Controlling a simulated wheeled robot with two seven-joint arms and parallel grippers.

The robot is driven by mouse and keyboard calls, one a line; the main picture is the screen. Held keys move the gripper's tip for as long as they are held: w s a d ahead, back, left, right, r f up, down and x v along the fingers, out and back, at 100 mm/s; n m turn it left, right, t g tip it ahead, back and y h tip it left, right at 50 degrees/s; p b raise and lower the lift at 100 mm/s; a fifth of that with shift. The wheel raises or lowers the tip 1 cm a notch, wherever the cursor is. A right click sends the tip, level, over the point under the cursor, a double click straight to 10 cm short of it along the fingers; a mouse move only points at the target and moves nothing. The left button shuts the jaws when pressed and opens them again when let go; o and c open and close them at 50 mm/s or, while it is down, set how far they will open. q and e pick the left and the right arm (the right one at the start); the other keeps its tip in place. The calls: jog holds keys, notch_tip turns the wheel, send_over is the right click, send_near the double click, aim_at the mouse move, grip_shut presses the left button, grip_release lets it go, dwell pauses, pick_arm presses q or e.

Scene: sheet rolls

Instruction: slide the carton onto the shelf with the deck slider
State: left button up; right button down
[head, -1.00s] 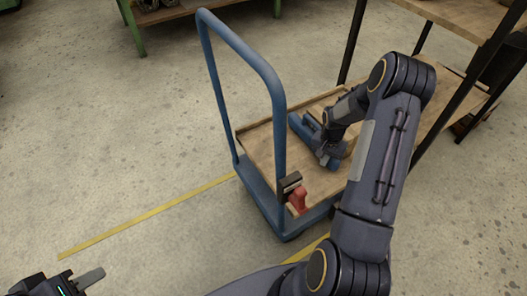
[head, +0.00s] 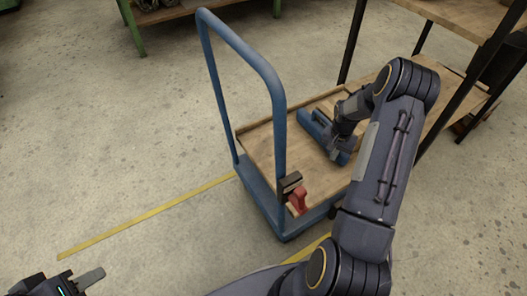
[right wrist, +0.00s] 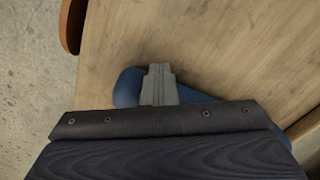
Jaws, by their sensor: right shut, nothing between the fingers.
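The deck slider (head: 316,124) is a blue bar lying across the wooden deck of a cart. My right gripper (head: 338,152) is down at the slider, shut with nothing between its fingers. In the right wrist view the closed fingers (right wrist: 158,84) stand in front of the slider's blue body (right wrist: 128,86); whether they touch it is unclear. The tan carton (head: 332,101) shows only in part just beyond the slider, mostly hidden by my right arm. The wooden shelf (head: 452,82) is at the right beyond the cart. My left gripper (head: 88,279) shows only partly at the lower left.
The cart's blue handle (head: 242,48) rises at its left end. A red clamp-like piece (head: 299,199) sits at the deck's near corner. The shelf's dark posts stand beside the far end of the deck. A green bench (head: 138,38) stands behind. The left floor is clear.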

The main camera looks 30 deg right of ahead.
aim_at(361, 139)
jog(key=shift+d, duration=0.2)
